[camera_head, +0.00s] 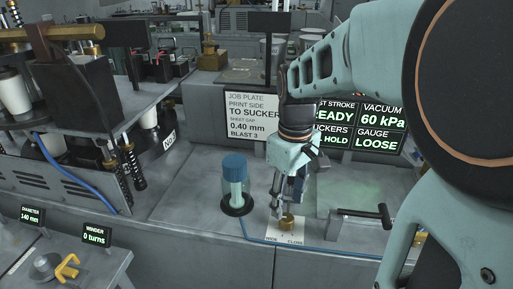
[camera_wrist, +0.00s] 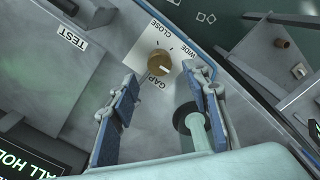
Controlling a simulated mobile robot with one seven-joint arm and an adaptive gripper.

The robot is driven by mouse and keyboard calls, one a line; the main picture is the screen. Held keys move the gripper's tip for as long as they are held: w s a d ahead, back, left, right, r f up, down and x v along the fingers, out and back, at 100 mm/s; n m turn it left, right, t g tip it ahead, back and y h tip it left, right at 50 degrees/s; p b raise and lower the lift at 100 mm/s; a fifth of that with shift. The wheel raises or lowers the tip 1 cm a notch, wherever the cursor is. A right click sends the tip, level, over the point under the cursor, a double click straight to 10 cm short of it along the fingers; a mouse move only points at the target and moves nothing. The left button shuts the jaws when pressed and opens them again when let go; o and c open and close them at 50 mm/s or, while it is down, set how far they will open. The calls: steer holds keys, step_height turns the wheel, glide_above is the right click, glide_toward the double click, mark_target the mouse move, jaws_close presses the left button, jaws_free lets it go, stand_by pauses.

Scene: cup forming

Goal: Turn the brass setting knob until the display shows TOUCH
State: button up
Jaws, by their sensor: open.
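The brass setting knob (camera_head: 287,222) sits on a white label plate marked WIDE and CLOSE. In the wrist view the knob (camera_wrist: 159,62) shows from above, with a pointer mark and the word GAP beside it. My gripper (camera_head: 283,207) is just above the knob in the head view. In the wrist view its two blue-padded fingers (camera_wrist: 165,88) are spread apart and empty, with the knob beyond the tips, between their lines. The display (camera_head: 372,144) reads GAUGE LOOSE, with VACUUM 60 kPa above. My arm covers its left part.
A clear cylinder with a blue cap (camera_head: 235,165) stands left of the knob, near my gripper. A black-handled lever (camera_head: 372,213) is on the right. A blue hose (camera_head: 310,245) runs along the front edge. A job plate sign (camera_head: 253,115) stands behind.

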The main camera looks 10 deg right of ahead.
mark_target(287, 216)
step_height(287, 216, down, 5)
steer(key=shift+f, duration=0.1)
stand_by(0.3)
steer(key=c, duration=1.2)
steer(key=shift+o, duration=0.2)
steer(key=shift+m, duration=0.4)
steer(key=m, duration=0.3)
steer(key=shift+d+m, duration=0.1)
steer(key=shift+m, duration=1.9)
steer(key=shift+w, duration=0.1)
